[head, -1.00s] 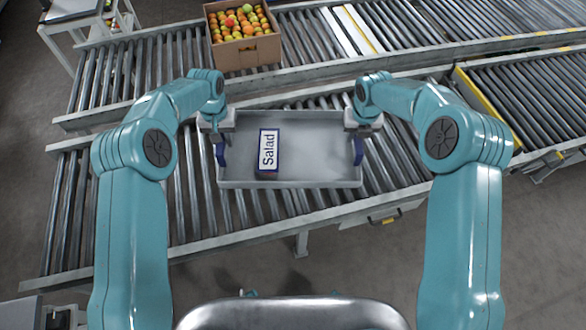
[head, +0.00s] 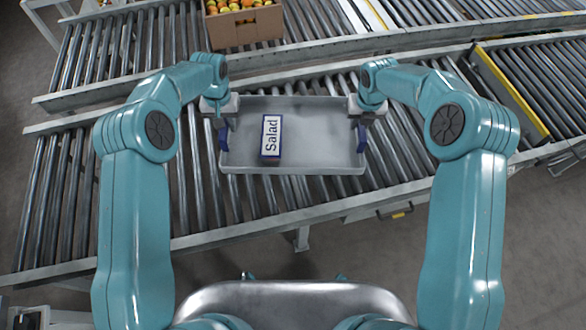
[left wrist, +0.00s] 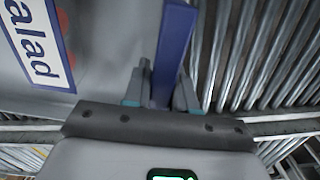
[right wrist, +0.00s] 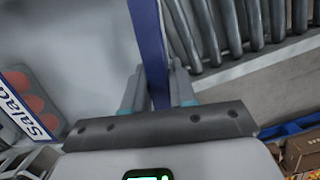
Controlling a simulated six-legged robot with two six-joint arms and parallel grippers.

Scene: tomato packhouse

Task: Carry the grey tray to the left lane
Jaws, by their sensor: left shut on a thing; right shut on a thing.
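The grey tray (head: 325,135) is a shallow, flat-bottomed tray with a blue handle at each end. It is level over the rollers of the near conveyor; I cannot tell whether it touches them. A pack labelled "Salad" (head: 271,138) lies inside, left of the middle, with red items showing in the right wrist view (right wrist: 28,92). My left gripper (head: 222,126) is shut on the left handle, a blue bar in the left wrist view (left wrist: 174,45). My right gripper (head: 359,124) is shut on the right handle, which shows in the right wrist view (right wrist: 148,40).
A cardboard box (head: 246,28) of tomatoes stands on the far roller conveyor (head: 135,55). A yellow-edged bar (head: 510,92) divides rollers at the right. Bare rollers (head: 60,185) lie left of the tray. Grey floor shows in front of the near rail.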

